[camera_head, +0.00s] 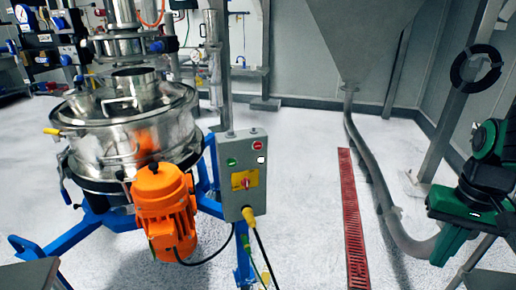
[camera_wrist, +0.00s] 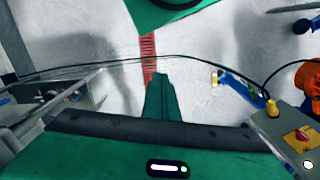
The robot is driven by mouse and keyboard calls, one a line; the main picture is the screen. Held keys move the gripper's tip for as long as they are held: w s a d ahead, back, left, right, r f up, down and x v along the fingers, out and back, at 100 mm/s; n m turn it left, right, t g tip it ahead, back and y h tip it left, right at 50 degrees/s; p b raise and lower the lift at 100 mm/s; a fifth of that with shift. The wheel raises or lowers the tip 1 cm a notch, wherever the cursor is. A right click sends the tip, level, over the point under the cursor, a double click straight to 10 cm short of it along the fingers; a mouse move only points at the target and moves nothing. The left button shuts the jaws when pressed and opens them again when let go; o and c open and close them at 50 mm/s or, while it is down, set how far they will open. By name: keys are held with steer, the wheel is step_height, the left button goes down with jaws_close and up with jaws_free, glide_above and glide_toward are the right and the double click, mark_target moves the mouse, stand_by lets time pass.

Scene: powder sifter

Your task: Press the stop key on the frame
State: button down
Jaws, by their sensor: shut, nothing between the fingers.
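The grey control box (camera_head: 241,175) stands on a post of the blue sifter frame (camera_head: 130,218). A round red key (camera_head: 258,146), which looks like the stop key, is at its upper right, with a green key (camera_head: 232,162) to its left and a small white one (camera_head: 262,159) below. A red rotary switch on a yellow plate (camera_head: 245,180) sits lower. My green gripper (camera_head: 446,246) is at the far right, well apart from the box, shut and empty. The wrist view shows its fingers (camera_wrist: 160,85) together, and the box (camera_wrist: 287,137) at lower right; the red key cannot be made out there.
An orange motor (camera_head: 165,212) and the steel sifter (camera_head: 130,125) stand left of the box. Black and yellow cables hang below it. A grey hose (camera_head: 376,180) and red floor grate (camera_head: 354,220) lie between box and gripper. Pale floor there is mostly open.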

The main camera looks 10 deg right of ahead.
stand_by(0.4)
steer(key=w+a+r+t+h, duration=0.15)
steer(key=w+a, duration=0.25)
steer(key=w, duration=0.6)
steer(key=w+a+t+h, duration=0.1)
steer(key=w+a+t, duration=0.25)
steer(key=w, duration=0.75)
steer(key=w+a+t+y, duration=0.1)
steer(key=w+a, duration=0.2)
steer(key=a, duration=0.4)
steer(key=w+a+r+t+y, duration=0.1)
steer(key=w+a, duration=0.2)
steer(key=a, duration=0.5)
steer(key=w+a+t+y, duration=0.1)
steer(key=w+a+t, duration=0.1)
steer(key=w+a, duration=0.2)
steer(key=a, duration=0.3)
steer(key=shift+a+r, duration=0.15)
steer(key=shift+w, duration=0.25)
